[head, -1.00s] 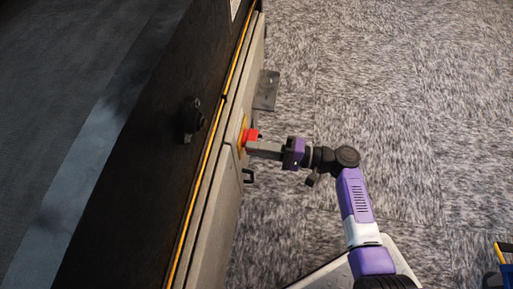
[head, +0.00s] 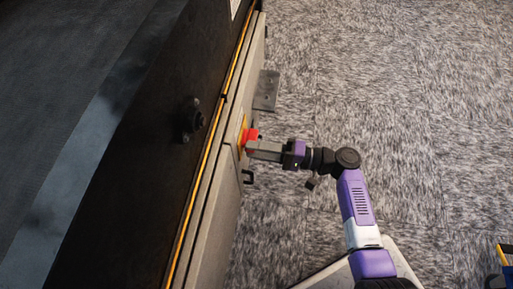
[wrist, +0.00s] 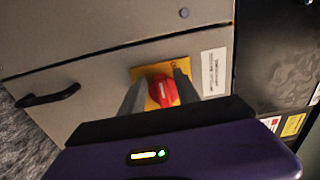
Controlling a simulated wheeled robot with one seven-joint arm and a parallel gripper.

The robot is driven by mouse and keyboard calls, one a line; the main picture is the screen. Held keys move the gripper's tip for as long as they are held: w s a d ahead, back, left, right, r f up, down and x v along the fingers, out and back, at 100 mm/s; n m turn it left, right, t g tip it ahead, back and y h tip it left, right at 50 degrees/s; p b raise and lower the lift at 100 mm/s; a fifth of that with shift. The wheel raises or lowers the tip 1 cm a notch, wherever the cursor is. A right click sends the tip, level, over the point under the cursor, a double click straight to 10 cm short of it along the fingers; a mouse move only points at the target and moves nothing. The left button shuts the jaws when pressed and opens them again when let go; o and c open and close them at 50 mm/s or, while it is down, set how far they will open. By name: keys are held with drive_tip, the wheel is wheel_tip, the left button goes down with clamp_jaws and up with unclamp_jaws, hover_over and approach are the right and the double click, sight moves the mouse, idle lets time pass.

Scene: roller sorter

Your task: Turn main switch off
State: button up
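The main switch is a red rotary knob (wrist: 163,91) on a yellow plate (wrist: 179,72), set in the grey side panel of the machine. In the head view the red knob (head: 251,134) shows just beyond my fingers. My gripper (wrist: 158,88) is at the switch, with one grey finger on each side of the knob. The fingers are apart, and a gap shows between the left finger and the knob. The right finger is close to the knob; I cannot tell whether it touches. The fingers hide the plate's lower part.
A black handle (wrist: 48,97) is on the panel left of the switch in the wrist view. A white label (wrist: 214,72) is right of it. A grey bracket (head: 266,90) juts from the machine's side.

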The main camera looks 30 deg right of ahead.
drive_tip(key=p+v, duration=0.2)
drive_tip(key=v, duration=0.5)
drive_tip(key=shift+s+d, duration=0.25)
drive_tip(key=shift+d, duration=0.05)
idle(0.4)
